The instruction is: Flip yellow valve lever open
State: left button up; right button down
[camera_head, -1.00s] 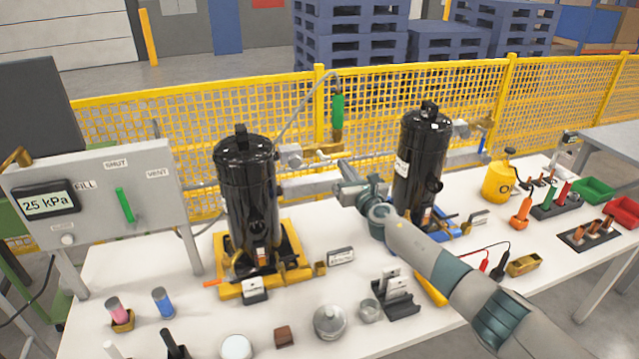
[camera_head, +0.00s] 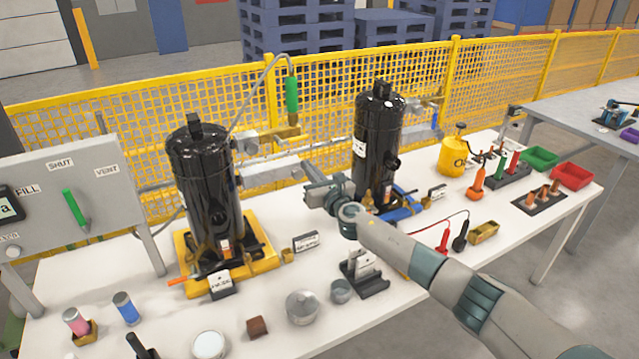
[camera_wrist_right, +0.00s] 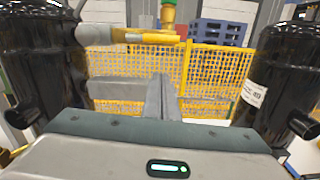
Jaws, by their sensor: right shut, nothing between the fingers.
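A yellow valve lever (camera_head: 281,132) lies roughly level below a green hose grip (camera_head: 292,95), between the two black compressors. In the right wrist view the yellow lever (camera_wrist_right: 148,37) runs crosswise under a green part, above and beyond my fingertips. My right gripper (camera_head: 307,178) reaches in between the compressors, in front of and below the lever. Its fingers (camera_wrist_right: 160,98) are together with nothing between them, apart from the lever as far as I can tell. My left gripper is out of view.
The left compressor (camera_head: 205,175) and right compressor (camera_head: 377,135) flank my gripper closely. A grey bar (camera_head: 275,172) crosses behind it. Yellow mesh fencing (camera_head: 330,95) stands behind. Small parts and blocks crowd the front of the white table (camera_head: 110,270).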

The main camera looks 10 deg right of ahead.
jog(key=v, duration=0.7)
jog(key=shift+s+f, duration=0.15)
jog(key=shift+s, duration=0.05)
